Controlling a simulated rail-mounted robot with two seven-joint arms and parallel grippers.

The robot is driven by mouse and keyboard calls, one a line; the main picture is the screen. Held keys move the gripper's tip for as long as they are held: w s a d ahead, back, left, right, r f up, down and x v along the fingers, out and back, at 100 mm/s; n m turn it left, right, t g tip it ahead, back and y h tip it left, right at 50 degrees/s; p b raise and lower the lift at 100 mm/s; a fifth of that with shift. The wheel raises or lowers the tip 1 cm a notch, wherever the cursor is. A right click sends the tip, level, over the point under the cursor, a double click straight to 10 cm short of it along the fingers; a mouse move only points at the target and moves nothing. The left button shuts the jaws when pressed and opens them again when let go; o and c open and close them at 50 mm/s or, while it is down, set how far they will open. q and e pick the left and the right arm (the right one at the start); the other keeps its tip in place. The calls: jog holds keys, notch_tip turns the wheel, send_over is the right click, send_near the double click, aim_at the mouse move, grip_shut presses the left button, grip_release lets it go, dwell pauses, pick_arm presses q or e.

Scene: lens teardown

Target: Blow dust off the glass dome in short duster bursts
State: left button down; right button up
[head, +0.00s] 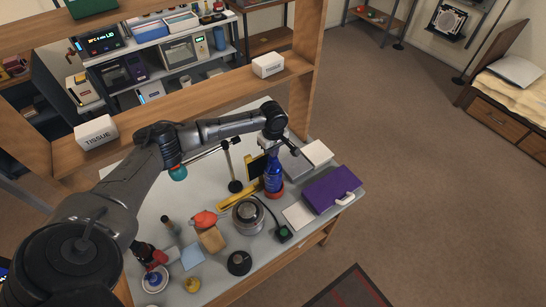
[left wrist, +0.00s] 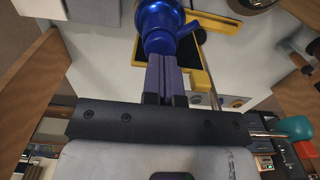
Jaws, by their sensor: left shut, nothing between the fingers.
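A shiny blue bottle-like can (head: 273,178), probably the duster, stands upright in a red base at the back right of the workbench. My left gripper (head: 268,146) is directly above it, pointing down. In the left wrist view the closed fingers (left wrist: 166,82) meet at or just above the top of the blue can (left wrist: 160,24), with nothing between them; I cannot tell whether they touch it. A round, silver-rimmed piece (head: 248,216), possibly the glass dome, sits on the bench in front of the can. Dust on it is too small to tell. My right gripper is not in view.
A yellow bar (head: 237,194) lies left of the can. A purple case (head: 331,188) and a white pad (head: 298,215) lie to its right. A red-topped item (head: 204,219), a blue sheet (head: 192,256) and a black disc (head: 239,262) are nearer. A wooden shelf (head: 200,93) crosses behind.

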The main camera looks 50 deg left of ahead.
pick_arm(q)
jog(key=shift+f, duration=1.2)
dwell(0.4)
notch_tip(320, 180, up, 3)
jog(key=p, duration=0.5)
jog(key=shift+r, duration=0.1)
dwell(0.5)
